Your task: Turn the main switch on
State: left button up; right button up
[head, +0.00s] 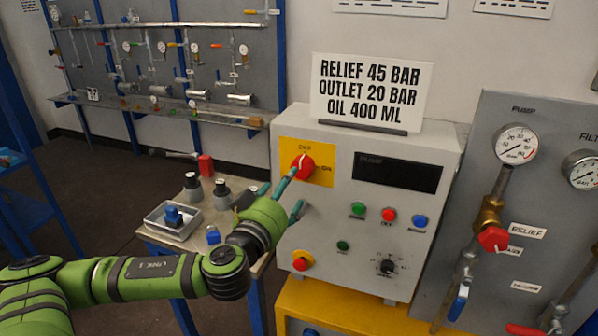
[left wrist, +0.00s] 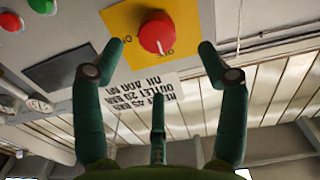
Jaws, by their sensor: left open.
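The main switch is a red rotary knob (head: 303,166) on a yellow plate (head: 321,152) at the upper left of the grey control panel. Its white mark points up, toward the OFF label; another label is at the plate's right. My left gripper (head: 288,190) is open and empty, just below and in front of the knob, with its fingers pointing at the panel. In the left wrist view, which looks upside down, the knob (left wrist: 157,33) lies between and beyond the spread fingertips (left wrist: 160,58). No finger clearly touches it. My right gripper is not in view.
A sign (head: 371,92) stands on the panel. Below the dark display (head: 397,173) are green, red and blue buttons. A red emergency-type button (head: 302,260) sits lower left. A small table (head: 163,240) with a tray is left. Gauges and valves (head: 517,146) are right.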

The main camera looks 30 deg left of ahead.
aim_at(300, 171)
pick_arm(q)
jog(key=p+x, duration=0.1)
jog(key=x, duration=0.1)
jog(key=p+x, duration=0.1)
jog(key=x, duration=0.2)
jog(key=p+x, duration=0.1)
jog(key=x, duration=0.1)
jog(key=shift+w+d, duration=0.2)
jog(key=shift+w, duration=0.2)
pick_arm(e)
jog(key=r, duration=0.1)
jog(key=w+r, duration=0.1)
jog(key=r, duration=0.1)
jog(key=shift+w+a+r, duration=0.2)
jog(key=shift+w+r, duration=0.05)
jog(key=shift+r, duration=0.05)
pick_arm(q)
jog(key=c, duration=1.2)
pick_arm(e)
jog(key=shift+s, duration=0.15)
